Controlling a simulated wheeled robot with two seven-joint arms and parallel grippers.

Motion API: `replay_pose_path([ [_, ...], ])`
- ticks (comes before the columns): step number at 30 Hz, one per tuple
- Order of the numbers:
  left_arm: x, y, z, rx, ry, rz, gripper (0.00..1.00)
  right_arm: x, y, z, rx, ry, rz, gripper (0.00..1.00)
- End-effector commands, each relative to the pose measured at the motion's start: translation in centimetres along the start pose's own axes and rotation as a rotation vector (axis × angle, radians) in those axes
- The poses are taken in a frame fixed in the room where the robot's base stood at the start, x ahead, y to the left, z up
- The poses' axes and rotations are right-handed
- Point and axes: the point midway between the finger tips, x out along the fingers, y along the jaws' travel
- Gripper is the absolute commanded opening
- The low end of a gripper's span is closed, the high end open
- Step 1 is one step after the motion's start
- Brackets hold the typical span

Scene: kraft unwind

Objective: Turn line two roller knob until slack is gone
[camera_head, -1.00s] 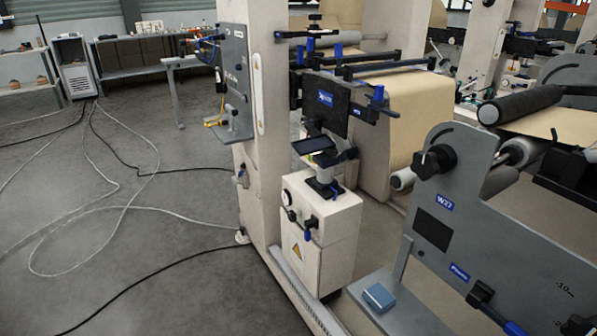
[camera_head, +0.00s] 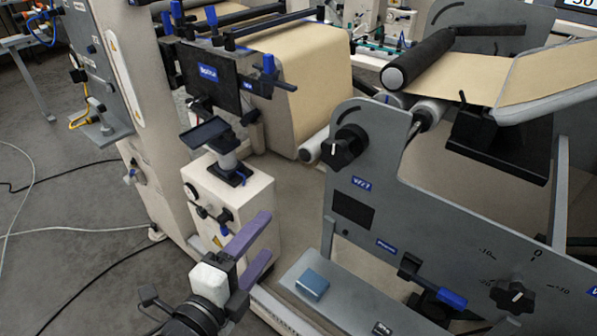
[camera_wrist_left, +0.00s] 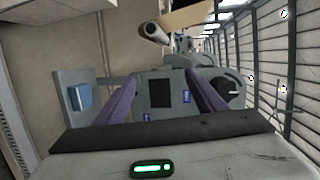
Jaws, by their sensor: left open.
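A black lobed knob (camera_head: 346,147) with a white mark sits at the upper left of the grey side panel (camera_head: 400,205), near a roller end. A second black knob (camera_head: 512,296) sits lower right on the panel, beside a scale with a 0. The frames do not show clearly which line the knobs belong to. My left gripper (camera_head: 268,235) is open and empty, its purple fingers apart, below and left of the upper knob. In the left wrist view, the fingers frame the panel (camera_wrist_left: 162,115), and a dark knob (camera_wrist_left: 231,91) shows by the right finger. My right gripper is out of view.
A blue box (camera_head: 312,284) lies on the grey ledge below the panel. A white cabinet (camera_head: 250,205) with small controls stands behind my left gripper. Brown kraft web (camera_head: 300,75) runs over rollers behind. A blue-ended lever (camera_head: 450,298) juts from the lower panel.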

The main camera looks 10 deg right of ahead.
Motion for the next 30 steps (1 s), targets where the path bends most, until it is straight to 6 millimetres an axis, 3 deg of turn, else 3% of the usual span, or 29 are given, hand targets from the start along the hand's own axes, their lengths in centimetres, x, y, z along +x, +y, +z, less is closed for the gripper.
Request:
replay_pose_path([
  [1, 0.6, -3.6, -1.0, 0.199, 0.038, -0.050, 0.64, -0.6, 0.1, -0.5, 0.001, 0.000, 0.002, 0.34],
  [3, 1.1, -6.8, -2.5, 0.459, 0.074, -0.109, 0.64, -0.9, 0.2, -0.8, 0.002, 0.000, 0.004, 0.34],
  [6, 1.3, -10.1, -4.2, 0.769, 0.102, -0.184, 0.64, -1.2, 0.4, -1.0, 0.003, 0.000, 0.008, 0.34],
  [9, 1.3, -12.1, -5.5, 0.993, 0.113, -0.239, 0.64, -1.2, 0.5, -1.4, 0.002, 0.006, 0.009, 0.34],
  [12, 1.3, -13.1, -6.2, 1.128, 0.115, -0.273, 0.64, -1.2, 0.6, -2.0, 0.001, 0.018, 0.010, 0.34],
  [17, 1.8, -13.5, -6.6, 1.194, 0.115, -0.289, 0.64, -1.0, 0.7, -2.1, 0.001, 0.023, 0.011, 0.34],
  [30, 7.2, -14.4, -8.0, 1.191, 0.114, -0.288, 0.64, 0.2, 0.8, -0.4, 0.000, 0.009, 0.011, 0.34],
])
